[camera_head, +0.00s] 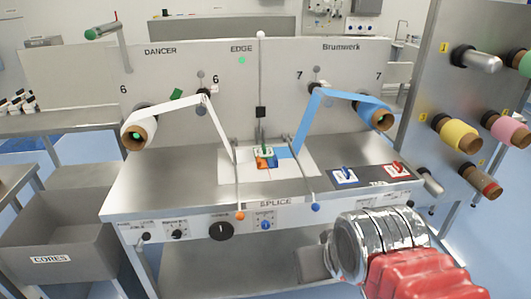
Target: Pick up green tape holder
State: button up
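A small green piece (264,149), which looks like the green tape holder, is on the splice table in the middle. It stands at small orange and blue parts (266,162), between the lower ends of the white web (219,122) and the blue web (299,127). A blue tape holder (346,175) and a red one (396,169) sit on the dark pad at the right of the table. My red and chrome arm shows at the lower right, well apart from the green piece. My gripper's fingers cannot be made out.
Two thin rods with an orange knob (240,215) and a blue knob (315,207) flank the splice area. A grey cores bin (55,235) stands at the left. A panel with colored rolls (455,131) is at the right. The table's left part is clear.

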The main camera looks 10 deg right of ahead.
aim_at(264, 149)
jog(key=k, duration=0.5)
jog(key=u, duration=1.1)
jog(key=i, duration=1.5)
jog(key=z, duration=0.05)
